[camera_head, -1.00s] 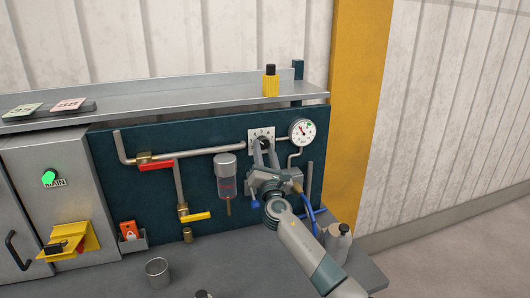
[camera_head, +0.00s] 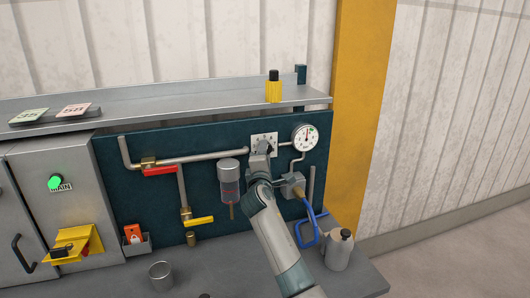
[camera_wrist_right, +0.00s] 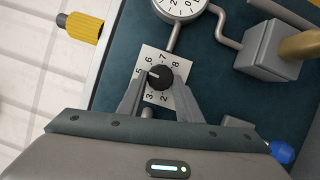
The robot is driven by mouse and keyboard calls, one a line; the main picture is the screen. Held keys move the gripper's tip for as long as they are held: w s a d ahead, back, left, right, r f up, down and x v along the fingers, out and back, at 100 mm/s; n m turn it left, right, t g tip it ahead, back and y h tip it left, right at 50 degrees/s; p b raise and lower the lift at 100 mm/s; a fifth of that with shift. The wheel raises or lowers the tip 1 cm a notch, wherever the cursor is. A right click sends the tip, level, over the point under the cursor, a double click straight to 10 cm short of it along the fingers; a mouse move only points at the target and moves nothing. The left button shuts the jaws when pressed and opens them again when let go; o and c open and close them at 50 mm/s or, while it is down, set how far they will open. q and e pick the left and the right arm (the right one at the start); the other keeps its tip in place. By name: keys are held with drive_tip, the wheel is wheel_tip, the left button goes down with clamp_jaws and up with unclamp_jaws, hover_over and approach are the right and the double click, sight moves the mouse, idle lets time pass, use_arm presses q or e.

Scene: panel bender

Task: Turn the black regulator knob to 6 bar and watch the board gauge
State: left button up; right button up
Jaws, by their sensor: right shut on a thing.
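The black regulator knob (camera_wrist_right: 160,77) sits on a white numbered plate (camera_wrist_right: 153,97) in the right wrist view. Its white mark points to the area between 5 and 6. My right gripper (camera_wrist_right: 157,88) has one finger on each side of the knob and is shut on it. In the head view my right gripper (camera_head: 262,150) covers most of the knob, below the plate's top edge. The round white board gauge (camera_head: 305,136) is up and right of the knob, its needle about upright. Only part of the gauge (camera_wrist_right: 180,5) shows in the wrist view. My left gripper is not in view.
A grey block with a brass fitting (camera_head: 293,187) and a blue hose (camera_head: 312,232) are right of my arm. A filter bowl (camera_head: 229,180) hangs left of it. A red lever (camera_head: 159,171) and yellow lever (camera_head: 200,221) are further left. A yellow-black object (camera_head: 273,88) stands on the shelf.

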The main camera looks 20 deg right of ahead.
drive_tip(key=shift+d+r+m+g+y+p, duration=0.15)
drive_tip(key=shift+m+g+p, duration=0.35)
drive_tip(key=shift+m, duration=0.55)
drive_tip(key=shift+a+r+m+g+y+p, duration=0.1)
drive_tip(key=shift+m+g+y+p, duration=0.15)
drive_tip(key=shift+m+p, duration=0.65)
drive_tip(key=shift+d+r+m+g+y+p, duration=0.15)
drive_tip(key=shift+m+g+p, duration=0.25)
drive_tip(key=shift+m, duration=0.85)
drive_tip(key=shift+a+f, duration=0.1)
drive_tip(key=o, duration=1)
drive_tip(key=shift+o, duration=0.2)
drive_tip(key=shift+s, duration=0.1)
